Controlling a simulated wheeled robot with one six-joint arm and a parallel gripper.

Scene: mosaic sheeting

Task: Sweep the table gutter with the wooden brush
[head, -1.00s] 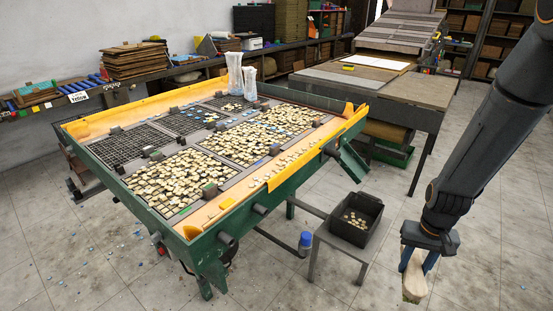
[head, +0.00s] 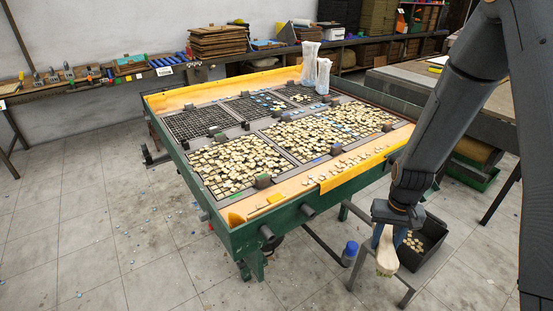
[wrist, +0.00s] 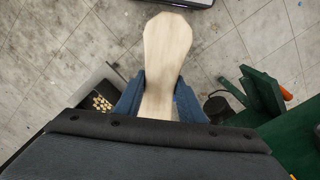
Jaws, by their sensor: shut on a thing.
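My gripper (head: 388,243) is shut on the wooden brush (head: 386,259), a pale paddle-shaped piece. In the wrist view the brush (wrist: 166,50) sits between the blue fingers and points away from the wrist. The green-framed table (head: 285,214) stands left of my gripper. Its orange-lined gutter (head: 290,188) runs along the near side, with loose pale tiles (head: 350,164) scattered toward its right part. My gripper is in front of the table's right end, apart from the gutter.
A black bin (head: 433,236) with some tiles stands on a small stand behind my gripper. Grids of tiles (head: 238,165) fill the tabletop, with clear bags (head: 310,65) at its back. A blue-capped container (head: 350,250) is below the table edge.

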